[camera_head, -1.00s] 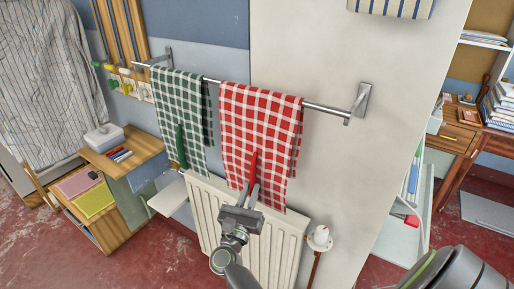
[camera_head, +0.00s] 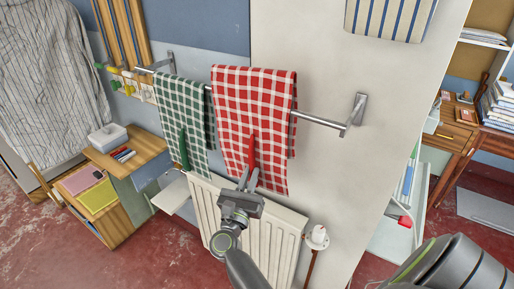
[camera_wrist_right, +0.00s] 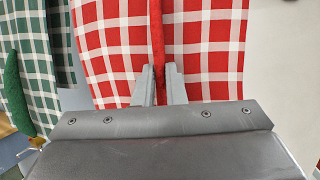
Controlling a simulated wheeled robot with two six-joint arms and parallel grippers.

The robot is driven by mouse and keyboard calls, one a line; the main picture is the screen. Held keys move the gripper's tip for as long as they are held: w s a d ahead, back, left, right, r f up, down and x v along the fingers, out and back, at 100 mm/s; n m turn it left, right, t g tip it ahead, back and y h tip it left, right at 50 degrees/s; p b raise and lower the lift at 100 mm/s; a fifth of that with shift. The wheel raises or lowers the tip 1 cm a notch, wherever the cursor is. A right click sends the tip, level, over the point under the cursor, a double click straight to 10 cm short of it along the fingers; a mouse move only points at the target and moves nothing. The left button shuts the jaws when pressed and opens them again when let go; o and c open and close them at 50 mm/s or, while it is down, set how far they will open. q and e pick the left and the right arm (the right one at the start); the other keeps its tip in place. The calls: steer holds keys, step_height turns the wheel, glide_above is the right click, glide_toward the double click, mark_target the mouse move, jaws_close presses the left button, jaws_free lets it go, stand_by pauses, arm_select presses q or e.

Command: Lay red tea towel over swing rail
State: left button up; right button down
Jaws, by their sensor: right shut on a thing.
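The red-and-white checked tea towel (camera_head: 233,105) hangs as a fold across the rail (camera_head: 318,120), its top edge higher than the rail line. Part of its back layer shows at the right edge; whether the rail lies between the layers cannot be told. My right gripper (camera_head: 249,178) is shut on a red upright pinch of cloth on its front, low down. The right wrist view shows the two fingers (camera_wrist_right: 159,85) on either side of this red ridge. My left gripper is not in view.
A green checked towel (camera_head: 182,100) hangs on the rail to the left. A striped cloth (camera_head: 392,15) is above. The rail's right stretch to its bracket (camera_head: 355,110) is bare.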

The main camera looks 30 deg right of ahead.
step_height(320, 180, up, 18)
steer(key=p, duration=1.3)
steer(key=shift+r, duration=0.25)
step_height(320, 180, up, 3)
steer(key=shift+a+r+p, duration=0.15)
steer(key=shift+p, duration=0.85)
steer(key=shift+r, duration=0.2)
step_height(320, 180, up, 7)
glide_above(254, 89)
steer(key=s+a, duration=0.3)
steer(key=shift+w+r, duration=0.1)
steer(key=shift+w, duration=0.1)
steer(key=shift+a, duration=0.2)
